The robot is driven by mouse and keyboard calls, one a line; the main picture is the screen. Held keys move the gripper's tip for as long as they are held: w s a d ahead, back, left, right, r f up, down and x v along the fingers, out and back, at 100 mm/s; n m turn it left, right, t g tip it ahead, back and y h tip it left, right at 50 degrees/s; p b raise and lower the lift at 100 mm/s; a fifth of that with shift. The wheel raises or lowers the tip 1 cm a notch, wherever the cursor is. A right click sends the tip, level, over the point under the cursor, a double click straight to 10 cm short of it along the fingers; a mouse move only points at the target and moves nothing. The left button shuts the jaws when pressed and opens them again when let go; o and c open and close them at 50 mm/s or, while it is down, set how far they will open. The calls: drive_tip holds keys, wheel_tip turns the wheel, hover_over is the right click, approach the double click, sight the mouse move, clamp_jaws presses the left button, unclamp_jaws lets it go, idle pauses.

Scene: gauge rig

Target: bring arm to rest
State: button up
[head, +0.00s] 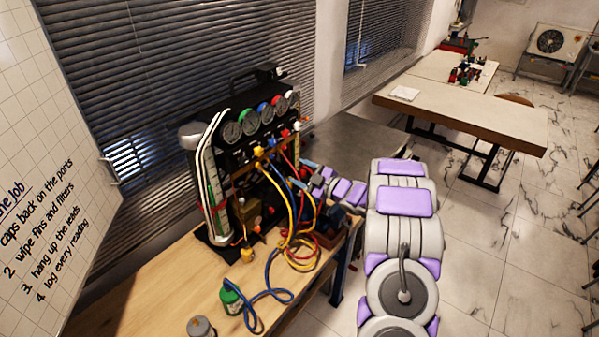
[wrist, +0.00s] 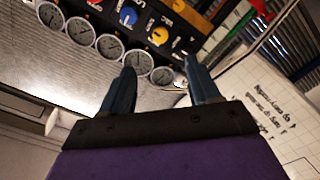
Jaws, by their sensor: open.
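My arm, white with purple pads, reaches from the lower right of the head view toward the gauge rig. My gripper (wrist: 160,88) shows in the wrist view with its two dark fingers spread apart and nothing between them. In the head view the gripper end is small and partly hidden beside the rig's hoses. The gauge rig (head: 262,128) stands on the wooden bench, with a row of dials and coloured knobs on top. In the wrist view its dials (wrist: 110,46) lie beyond the fingers; I cannot tell the exact gap.
Yellow, red and blue hoses (head: 290,215) hang from the rig's front onto the wooden bench (head: 170,285). A green bottle (head: 231,297) and a grey container (head: 201,327) stand at the bench's front. A whiteboard (head: 50,170) is at left. Open tiled floor (head: 500,240) lies to the right.

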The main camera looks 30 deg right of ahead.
idle(0.3)
drive_tip(key=s+a+f+m+g+h+b, duration=0.2)
drive_tip(key=s+a+m+g+b, duration=0.2)
drive_tip(key=s+a, duration=0.5)
drive_tip(key=s+a+f+m+g+h+b, duration=0.2)
drive_tip(key=s+a+g, duration=0.6)
drive_tip(key=s, duration=1.4)
drive_tip(key=s+a+f+m+g+h+b, duration=0.2)
drive_tip(key=s+a+m+g+b, duration=0.4)
drive_tip(key=s+a, duration=0.6)
drive_tip(key=s+b, duration=0.1)
drive_tip(key=s, duration=0.3)
drive_tip(key=shift+f+m+g+b, duration=0.35)
drive_tip(key=shift+m+g+b, duration=0.05)
